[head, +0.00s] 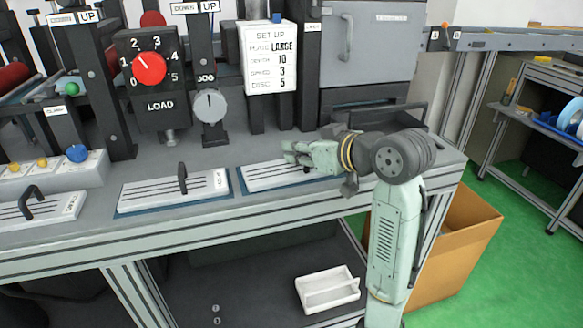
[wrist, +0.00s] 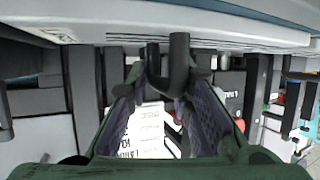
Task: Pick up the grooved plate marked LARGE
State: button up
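Three pale grooved plates with black handles lie along the bench front in the head view: a left one (head: 40,207), a middle one (head: 150,193) and a right one (head: 262,178). Their own labels are too small to read or hidden. My gripper (head: 290,153) is low over the right plate and covers its right part. In the wrist view, my gripper's fingers (wrist: 171,80) stand apart on either side of a black handle (wrist: 180,60). Contact with the handle is not clear. A plate's pale edge (wrist: 40,30) runs along the top.
A set-up card (head: 270,57) reads PLATE LARGE. A load dial box (head: 150,80) and black posts stand behind the plates. A blue-knobbed box (head: 78,160) is at left. A white tray (head: 328,290) sits below the bench, and a cardboard box (head: 455,245) stands at right.

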grip_shut()
dwell(0.5)
